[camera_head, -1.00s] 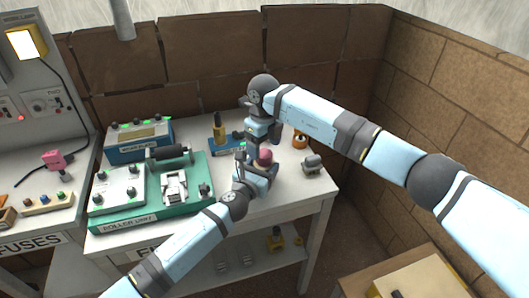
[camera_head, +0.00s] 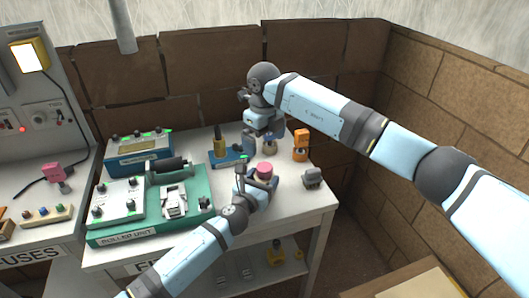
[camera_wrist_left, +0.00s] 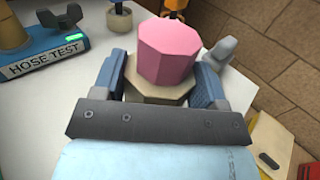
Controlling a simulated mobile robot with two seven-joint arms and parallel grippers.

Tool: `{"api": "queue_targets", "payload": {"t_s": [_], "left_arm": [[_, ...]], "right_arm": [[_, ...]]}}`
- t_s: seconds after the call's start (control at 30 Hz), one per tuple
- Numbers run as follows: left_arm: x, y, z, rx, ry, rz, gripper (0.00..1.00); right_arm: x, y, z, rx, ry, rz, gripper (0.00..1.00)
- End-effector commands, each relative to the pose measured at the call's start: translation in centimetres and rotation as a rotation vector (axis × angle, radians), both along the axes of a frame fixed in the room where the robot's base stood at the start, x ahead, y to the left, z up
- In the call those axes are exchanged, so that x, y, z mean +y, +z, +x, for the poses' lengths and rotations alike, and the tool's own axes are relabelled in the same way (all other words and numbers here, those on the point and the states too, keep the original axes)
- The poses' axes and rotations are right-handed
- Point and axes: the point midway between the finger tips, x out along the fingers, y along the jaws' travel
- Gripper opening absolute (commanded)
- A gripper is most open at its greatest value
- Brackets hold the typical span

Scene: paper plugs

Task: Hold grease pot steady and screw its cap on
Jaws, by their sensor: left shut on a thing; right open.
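The pink cap (camera_head: 264,169) sits on top of the beige grease pot (camera_wrist_left: 160,91); in the left wrist view the cap (camera_wrist_left: 166,48) stands upright over it. I cannot tell how tightly it is screwed. My left gripper (camera_head: 257,183) is shut on the pot, one finger on each side, low over the table; its fingers also show in the left wrist view (camera_wrist_left: 160,82). My right gripper (camera_head: 264,142) is open behind the cap, pointing down and apart from it. A small beige round thing (camera_wrist_left: 107,20) shows between its fingers, and I cannot tell if they touch.
The blue hose test unit (camera_head: 226,158) and green roller unit (camera_head: 209,205) are on the left. An orange-topped thing (camera_head: 300,141) stands behind right and a grey knobbed piece (camera_head: 312,178) to the right. The front right table corner (camera_head: 315,205) is bare.

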Motion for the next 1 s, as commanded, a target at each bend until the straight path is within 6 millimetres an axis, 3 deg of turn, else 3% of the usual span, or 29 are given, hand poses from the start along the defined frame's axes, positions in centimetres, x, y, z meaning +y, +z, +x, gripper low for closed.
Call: {"api": "queue_targets", "payload": {"t_s": [0.1, 0.3, 0.7, 0.73, 0.87, 1.0], "left_arm": [[0.0, 0.0, 0.0, -0.001, 0.000, 0.000, 0.00], [0.0, 0.0, 0.0, -0.001, 0.000, 0.000, 0.00], [0.0, 0.0, 0.0, -0.001, 0.000, 0.000, 0.00], [0.0, 0.0, 0.0, -0.001, 0.000, 0.000, 0.68], [0.0, 0.0, 0.0, -0.001, 0.000, 0.000, 0.96], [0.0, 0.0, 0.0, -0.001, 0.000, 0.000, 0.96]], "right_arm": [[0.0, 2.7, 0.1, -0.004, 0.001, 0.000, 1.00], [0.0, 5.5, 0.0, -0.003, 0.000, 0.000, 1.00], [0.0, 6.3, 0.0, 0.000, 0.000, 0.000, 1.00], [0.0, 6.3, 0.0, 0.000, 0.000, 0.000, 1.00], [0.0, 6.3, 0.0, 0.000, 0.000, 0.000, 1.00], [0.0, 6.3, 0.0, 0.000, 0.000, 0.000, 1.00]]}}
